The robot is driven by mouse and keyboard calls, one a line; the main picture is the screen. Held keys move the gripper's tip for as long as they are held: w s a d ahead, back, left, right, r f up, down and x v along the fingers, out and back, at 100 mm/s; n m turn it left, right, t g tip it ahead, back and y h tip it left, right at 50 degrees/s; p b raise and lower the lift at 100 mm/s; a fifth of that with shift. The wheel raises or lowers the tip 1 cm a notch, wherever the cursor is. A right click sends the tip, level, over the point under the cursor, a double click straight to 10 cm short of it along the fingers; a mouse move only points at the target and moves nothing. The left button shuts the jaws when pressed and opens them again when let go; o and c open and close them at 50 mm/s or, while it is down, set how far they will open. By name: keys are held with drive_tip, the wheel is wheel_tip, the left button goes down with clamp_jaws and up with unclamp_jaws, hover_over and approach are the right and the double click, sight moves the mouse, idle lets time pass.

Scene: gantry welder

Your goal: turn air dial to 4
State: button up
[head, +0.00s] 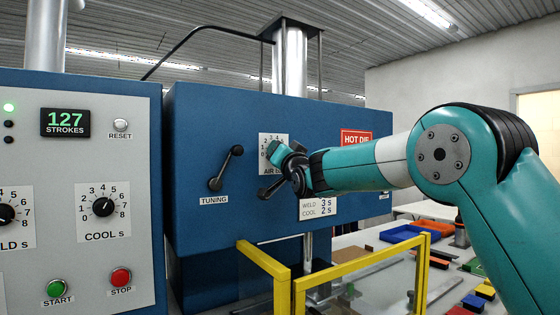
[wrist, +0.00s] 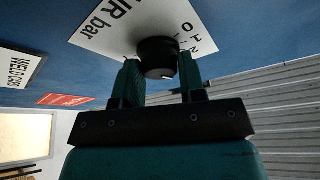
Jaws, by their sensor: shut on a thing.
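The air dial's white plate (head: 267,140) is on the blue machine front in the head view, with low numbers showing along its left and top. My gripper (head: 284,157) is at the plate and hides the knob there. In the wrist view, the black air dial knob (wrist: 157,50) sits between my two fingers, and my gripper (wrist: 159,68) is shut on it. A small white mark shows on the knob. The plate (wrist: 112,34) shows 0, 1 and 2 to the knob's right; the higher numbers are hidden. I cannot tell which number the mark points to.
A tuning lever (head: 226,168) is left of the dial, and another dark lever (head: 271,188) is just below my gripper. A yellow guard frame (head: 283,268) stands below. A grey panel (head: 86,150) with dials and buttons is at left.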

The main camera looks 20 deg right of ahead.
drive_tip(key=m+h+b, duration=0.1)
drive_tip(key=m, duration=0.2)
drive_tip(key=m+g+h+b, duration=0.1)
drive_tip(key=m+h+b, duration=0.1)
drive_tip(key=m, duration=0.2)
drive_tip(key=shift+a, duration=0.1)
idle(0.5)
drive_tip(key=o, duration=0.9)
drive_tip(key=b+v, duration=0.3)
drive_tip(key=v, duration=0.2)
drive_tip(key=b+v, duration=0.3)
drive_tip(key=v, duration=0.3)
drive_tip(key=b+v, duration=0.3)
drive_tip(key=v, duration=0.3)
drive_tip(key=shift+s+r, duration=0.25)
drive_tip(key=shift+s, duration=0.05)
